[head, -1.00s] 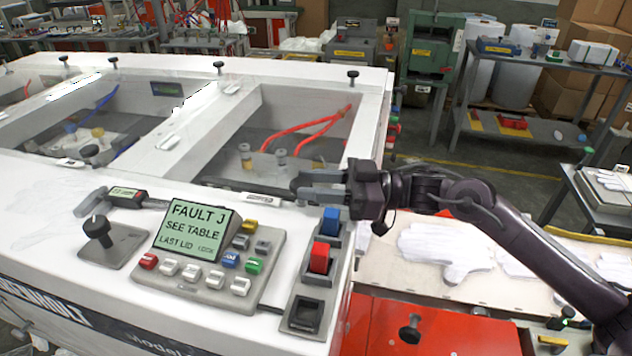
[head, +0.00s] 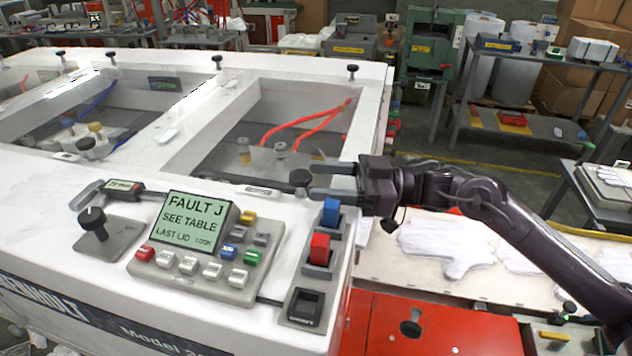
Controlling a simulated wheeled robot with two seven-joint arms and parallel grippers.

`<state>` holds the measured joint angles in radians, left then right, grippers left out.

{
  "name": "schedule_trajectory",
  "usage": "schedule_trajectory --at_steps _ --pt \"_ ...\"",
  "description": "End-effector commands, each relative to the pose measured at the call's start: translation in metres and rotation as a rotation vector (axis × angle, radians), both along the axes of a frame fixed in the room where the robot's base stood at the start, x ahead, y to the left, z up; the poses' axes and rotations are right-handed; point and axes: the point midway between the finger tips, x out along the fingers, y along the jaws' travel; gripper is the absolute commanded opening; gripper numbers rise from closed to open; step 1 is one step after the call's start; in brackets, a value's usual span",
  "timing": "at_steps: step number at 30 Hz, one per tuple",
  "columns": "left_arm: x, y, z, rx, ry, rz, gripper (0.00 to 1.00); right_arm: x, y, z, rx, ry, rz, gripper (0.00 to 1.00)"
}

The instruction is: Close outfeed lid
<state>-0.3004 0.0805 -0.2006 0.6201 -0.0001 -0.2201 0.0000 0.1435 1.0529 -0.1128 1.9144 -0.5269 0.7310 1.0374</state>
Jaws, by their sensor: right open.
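The white machine (head: 60,200) has several windowed bays in its top. The rightmost windowed lid (head: 290,105) looks level with the top; I cannot tell whether it is fully seated. Red hoses and small posts show inside that bay. A black knob (head: 300,178) stands at its front edge. My right gripper (head: 322,181) is open and empty, its fingers pointing left just to the right of the knob, apart from it. My left gripper is not in view.
A control panel reading "FAULT J, SEE TABLE" (head: 196,220) stands on the machine's front. Blue and red switches (head: 320,248) sit below my right gripper. White gloves (head: 440,248) lie on a table to the right, beyond a red cover (head: 380,325).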

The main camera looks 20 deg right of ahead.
Motion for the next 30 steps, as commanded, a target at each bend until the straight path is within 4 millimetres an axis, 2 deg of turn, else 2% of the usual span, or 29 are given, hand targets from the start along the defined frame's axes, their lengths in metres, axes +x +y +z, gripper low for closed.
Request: schedule_trajectory --at_steps 1,6,12,30 --pt "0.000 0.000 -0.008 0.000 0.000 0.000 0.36 -0.003 -0.009 -0.007 -0.005 0.004 -0.001 0.55" --pt "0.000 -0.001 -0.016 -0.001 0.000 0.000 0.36 -0.012 -0.033 -0.009 -0.005 0.005 0.000 0.55" --pt "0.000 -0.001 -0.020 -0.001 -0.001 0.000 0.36 -0.018 -0.050 -0.009 -0.002 0.004 0.001 0.55" --pt "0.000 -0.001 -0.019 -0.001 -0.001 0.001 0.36 -0.020 -0.054 -0.006 -0.002 0.001 0.002 0.55"
